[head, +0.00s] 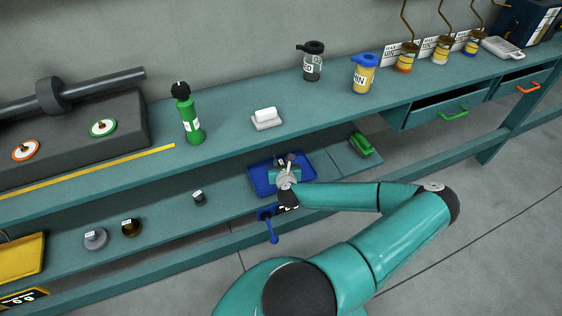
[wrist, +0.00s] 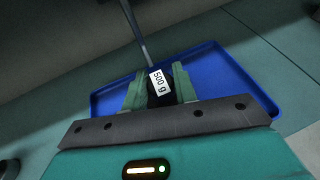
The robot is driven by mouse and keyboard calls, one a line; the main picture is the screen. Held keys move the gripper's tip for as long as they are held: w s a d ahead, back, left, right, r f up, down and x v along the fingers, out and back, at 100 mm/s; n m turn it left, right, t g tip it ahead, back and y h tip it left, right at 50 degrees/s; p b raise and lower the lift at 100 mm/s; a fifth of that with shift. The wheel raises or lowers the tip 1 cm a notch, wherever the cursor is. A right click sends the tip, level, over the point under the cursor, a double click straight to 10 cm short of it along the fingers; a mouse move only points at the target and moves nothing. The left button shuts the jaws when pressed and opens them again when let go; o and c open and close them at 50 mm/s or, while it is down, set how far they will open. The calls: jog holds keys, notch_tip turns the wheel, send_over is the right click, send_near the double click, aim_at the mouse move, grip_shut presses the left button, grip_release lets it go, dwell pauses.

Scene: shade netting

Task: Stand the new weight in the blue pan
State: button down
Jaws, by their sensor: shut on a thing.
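A dark weight with a white "500 g" label (wrist: 161,82) is between the fingers of my gripper (wrist: 158,84) in the wrist view. My gripper is shut on it; the fingers hide part of its sides. The blue pan (wrist: 110,98) is a shallow rectangular tray behind and around the weight in that view. In the head view the blue pan (head: 260,185) lies on the lower shelf, and my gripper (head: 287,162) is over it. My wrist hides part of the pan. I cannot tell whether the weight touches the pan floor.
A grey weight (head: 95,239), a brass-dark weight (head: 131,227) and a small dark weight (head: 198,197) stand left on the lower shelf. A green object (head: 361,144) lies right of the pan. The upper shelf (head: 225,137) overhangs behind.

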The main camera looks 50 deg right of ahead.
jog(key=shift+s+a+r, duration=0.1)
jog(key=shift+r, duration=0.05)
jog(key=shift+f, duration=0.2)
jog(key=c, duration=1.1)
grip_release()
jog(key=shift+r, duration=0.1)
jog(key=shift+s+a+r, duration=0.1)
jog(key=shift+s, duration=0.05)
jog(key=v, duration=1.1)
jog(key=shift+s+a, duration=0.2)
jog(key=shift+a, duration=0.05)
jog(key=shift+r, duration=0.1)
